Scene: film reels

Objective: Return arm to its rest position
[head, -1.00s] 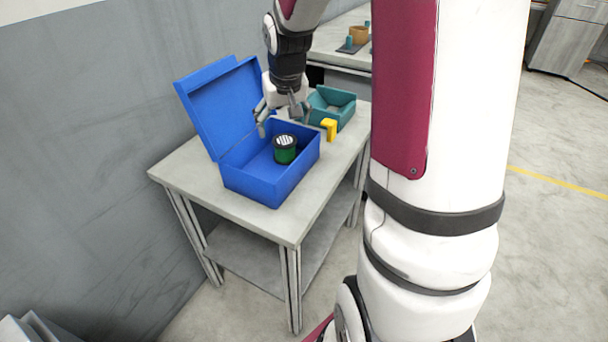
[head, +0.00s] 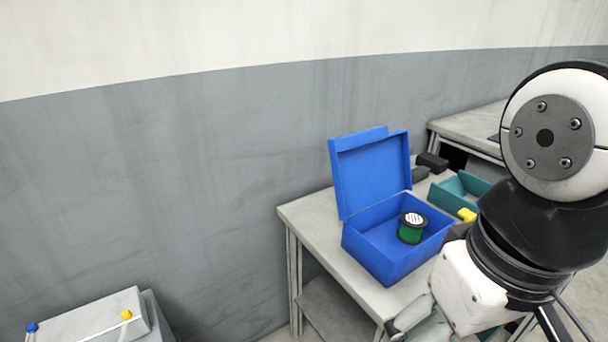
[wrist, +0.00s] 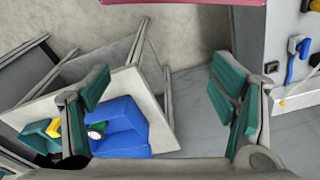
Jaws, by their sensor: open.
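My gripper (wrist: 160,82) is open and empty; its two teal-padded fingers stand wide apart in the wrist view. In the head view only a part of it shows low, in front of the table and partly cut off by the lower edge. The green film reel (head: 411,234) with a black and white top stands upright inside the blue box (head: 385,262), whose lid is open. The reel also shows in the wrist view (wrist: 97,133), beyond the left finger, apart from my gripper.
The box stands on a grey table (head: 297,215) against the wall. A teal bin (head: 452,196) and a yellow object (head: 467,214) are beside it, with black items (head: 432,162) behind. A second table stands at the back right. A grey unit (head: 100,318) is at lower left.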

